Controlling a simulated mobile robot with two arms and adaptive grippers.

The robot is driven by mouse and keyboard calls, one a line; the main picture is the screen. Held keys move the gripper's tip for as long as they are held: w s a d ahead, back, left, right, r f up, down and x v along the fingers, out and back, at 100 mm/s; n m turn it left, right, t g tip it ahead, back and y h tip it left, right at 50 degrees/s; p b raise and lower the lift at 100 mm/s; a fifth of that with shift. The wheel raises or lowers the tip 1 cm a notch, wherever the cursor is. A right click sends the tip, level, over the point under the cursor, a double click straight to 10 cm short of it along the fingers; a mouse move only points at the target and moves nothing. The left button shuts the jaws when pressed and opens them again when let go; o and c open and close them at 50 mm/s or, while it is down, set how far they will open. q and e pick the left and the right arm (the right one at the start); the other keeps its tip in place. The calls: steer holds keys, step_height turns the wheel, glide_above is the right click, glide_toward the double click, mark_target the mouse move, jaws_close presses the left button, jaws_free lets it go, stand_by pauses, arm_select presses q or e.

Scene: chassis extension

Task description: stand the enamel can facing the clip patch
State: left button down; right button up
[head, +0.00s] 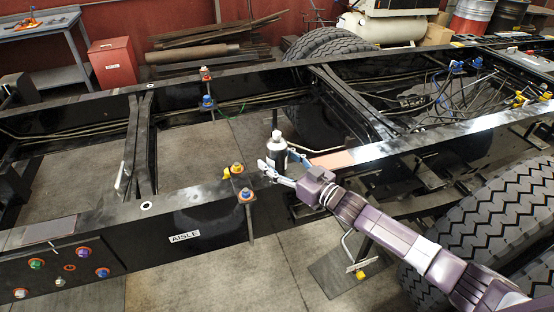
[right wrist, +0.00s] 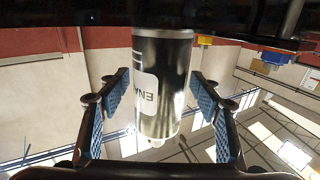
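The enamel can (head: 277,151), dark with a pale shoulder and cap, is upright over the near chassis rail (head: 205,189). My right gripper (head: 277,160) reaches it from the right, one finger on each side. My left gripper is out of view.
Clamps with yellow and blue knobs (head: 245,196) stand on the rail left of the can. More fittings (head: 207,101) are on the far rail. Cables and hoses (head: 440,95) lie between the rails at right. A large tyre (head: 490,215) is at lower right.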

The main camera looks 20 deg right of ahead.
mark_target(320, 212)
steer(key=shift+r, duration=0.2)
steer(key=b+v, duration=0.2)
steer(key=v, duration=1)
steer(key=shift+f, duration=0.1)
